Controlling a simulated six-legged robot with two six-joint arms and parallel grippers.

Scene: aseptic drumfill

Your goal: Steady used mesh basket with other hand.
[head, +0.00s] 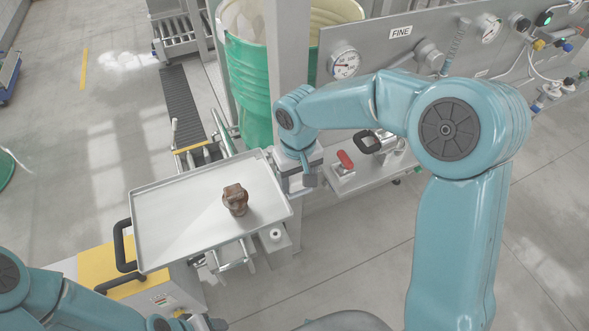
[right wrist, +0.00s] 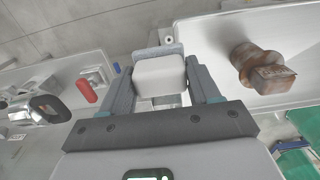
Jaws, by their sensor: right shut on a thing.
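A brown, stained round piece with a blocky top, which appears to be the used mesh basket (head: 235,203), stands on the pale tray (head: 172,222). It also shows in the right wrist view (right wrist: 262,68), to the right of my right gripper and apart from it; no mesh can be made out. My right gripper (head: 308,181) is beside the tray's right edge. In the right wrist view its fingers (right wrist: 160,88) are shut on a pale grey block (right wrist: 159,74). Part of my left arm shows at the bottom left, but its gripper cannot be made out.
A red handle (head: 345,160) and a dark looped handle (head: 368,143) sit on the bench right of my right gripper. A gauge panel (head: 400,50) rises behind. A green drum (head: 248,90) stands behind the tray. A black handle (head: 122,247) is at the tray's left.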

